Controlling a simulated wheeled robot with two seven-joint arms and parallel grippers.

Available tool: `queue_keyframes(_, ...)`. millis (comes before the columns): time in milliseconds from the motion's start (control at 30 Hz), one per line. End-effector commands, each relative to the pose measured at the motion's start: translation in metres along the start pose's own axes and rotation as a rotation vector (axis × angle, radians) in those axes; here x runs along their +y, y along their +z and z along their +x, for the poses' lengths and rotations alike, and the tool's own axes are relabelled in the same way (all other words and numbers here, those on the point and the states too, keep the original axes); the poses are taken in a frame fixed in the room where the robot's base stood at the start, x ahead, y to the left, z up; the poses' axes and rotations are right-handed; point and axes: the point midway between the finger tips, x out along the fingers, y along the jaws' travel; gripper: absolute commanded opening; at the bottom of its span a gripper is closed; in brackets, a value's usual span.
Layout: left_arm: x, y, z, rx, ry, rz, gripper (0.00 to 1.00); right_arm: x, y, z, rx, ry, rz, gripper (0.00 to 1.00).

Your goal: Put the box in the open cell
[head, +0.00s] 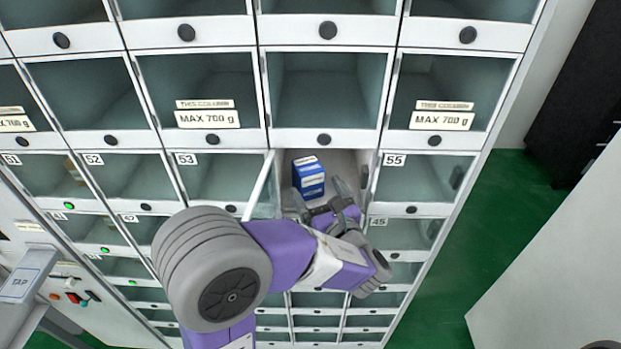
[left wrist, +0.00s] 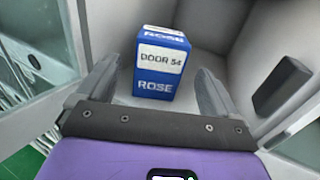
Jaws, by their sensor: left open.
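The blue box (head: 308,176) stands inside the open cell (head: 345,162), whose door (head: 262,187) is swung out to the left. In the left wrist view the box (left wrist: 163,62) shows a white label reading "DOOR 54" and the word "ROSE". It stands upright on the cell floor. My left gripper (head: 332,196) is at the mouth of this cell, in front of the box. In the left wrist view its two fingers (left wrist: 158,92) are spread apart on either side of the box's near end, with gaps to it. My right gripper is not in view.
Closed glass-fronted cells surround the open one, including cell 53 (head: 212,178) on the left and cell 55 (head: 415,180) on the right. A dark latch block (left wrist: 282,84) sits at the cell's right side. Green floor (head: 505,230) is free at the right.

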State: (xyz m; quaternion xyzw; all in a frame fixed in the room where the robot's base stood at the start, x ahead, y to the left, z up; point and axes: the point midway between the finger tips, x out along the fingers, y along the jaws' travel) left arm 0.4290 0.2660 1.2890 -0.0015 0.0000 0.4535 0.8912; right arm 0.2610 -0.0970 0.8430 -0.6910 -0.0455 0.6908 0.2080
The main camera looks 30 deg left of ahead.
Motion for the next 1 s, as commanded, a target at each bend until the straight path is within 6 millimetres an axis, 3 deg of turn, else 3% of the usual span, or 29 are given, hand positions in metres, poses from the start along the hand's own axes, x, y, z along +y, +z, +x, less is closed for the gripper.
queue_keyframes(200, -0.001, 0.0, -0.042, 0.0, -0.003, 0.001, 0.94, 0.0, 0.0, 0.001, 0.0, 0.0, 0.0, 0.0)
queue_keyframes(400, 0.0, 0.0, -0.059, -0.001, 0.0, 0.001, 0.94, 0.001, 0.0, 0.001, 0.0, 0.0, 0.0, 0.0)
queue_keyframes(767, 0.0, 0.0, -0.06, 0.0, 0.001, 0.001, 0.94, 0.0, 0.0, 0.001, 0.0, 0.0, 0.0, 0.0)
queue_keyframes(1000, 0.001, 0.0, -0.038, 0.001, 0.006, 0.001, 0.94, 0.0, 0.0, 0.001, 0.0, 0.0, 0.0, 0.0)
